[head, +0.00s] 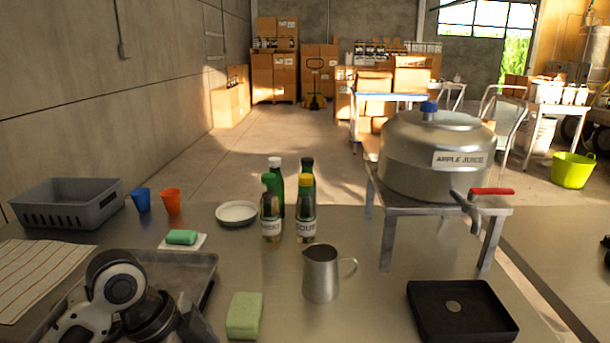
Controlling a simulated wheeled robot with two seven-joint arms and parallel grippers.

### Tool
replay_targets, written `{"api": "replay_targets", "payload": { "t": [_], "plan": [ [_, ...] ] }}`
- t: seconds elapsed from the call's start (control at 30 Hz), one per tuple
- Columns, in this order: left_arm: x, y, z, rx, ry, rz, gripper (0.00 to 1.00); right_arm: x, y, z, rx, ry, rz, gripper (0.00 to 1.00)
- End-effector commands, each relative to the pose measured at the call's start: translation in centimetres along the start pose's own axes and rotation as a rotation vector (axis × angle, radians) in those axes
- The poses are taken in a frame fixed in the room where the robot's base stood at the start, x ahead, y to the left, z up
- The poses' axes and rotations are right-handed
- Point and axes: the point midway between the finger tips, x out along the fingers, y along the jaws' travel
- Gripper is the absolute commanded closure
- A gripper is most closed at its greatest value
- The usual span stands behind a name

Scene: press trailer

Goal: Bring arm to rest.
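My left arm, white and black, comes in at the lower left of the head view, folded over the grey metal tray (205,275). Its links hide much of the tray. The fingertips of my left gripper cannot be made out, so I cannot tell whether it is open or shut. My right gripper is not seen in this view.
A green sponge (244,315), a metal pitcher (321,275) and a black drip tray (461,311) stand near the front. Several bottles (305,210) are behind. A steel tank (432,155) sits on a stand (388,245). A grey crate (70,205) and cups (171,201) are left.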

Motion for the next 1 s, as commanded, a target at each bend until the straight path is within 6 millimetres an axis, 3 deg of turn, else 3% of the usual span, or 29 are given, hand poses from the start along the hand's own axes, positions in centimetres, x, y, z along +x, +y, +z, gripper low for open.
{"api": "replay_targets", "payload": {
  "t": [0.27,0.4,0.6,0.87,0.9,1.0],
  "plan": [
    [5.4,4.2,1.1,-0.276,0.024,-0.086,0.00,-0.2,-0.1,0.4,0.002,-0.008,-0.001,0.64],
    [7.6,7.5,3.0,-0.533,0.029,-0.175,0.00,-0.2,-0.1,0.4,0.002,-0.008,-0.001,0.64],
    [8.3,11.2,6.5,-0.847,-0.003,-0.302,0.00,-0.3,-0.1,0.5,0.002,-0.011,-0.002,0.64],
    [7.2,15.5,11.2,-1.149,-0.087,-0.454,0.00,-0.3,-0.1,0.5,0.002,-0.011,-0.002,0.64],
    [7.2,15.8,11.8,-1.178,-0.094,-0.476,0.00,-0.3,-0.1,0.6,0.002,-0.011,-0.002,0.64],
    [9.0,14.1,11.5,-1.139,-0.023,-0.506,0.00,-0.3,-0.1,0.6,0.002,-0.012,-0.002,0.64]
  ]
}}
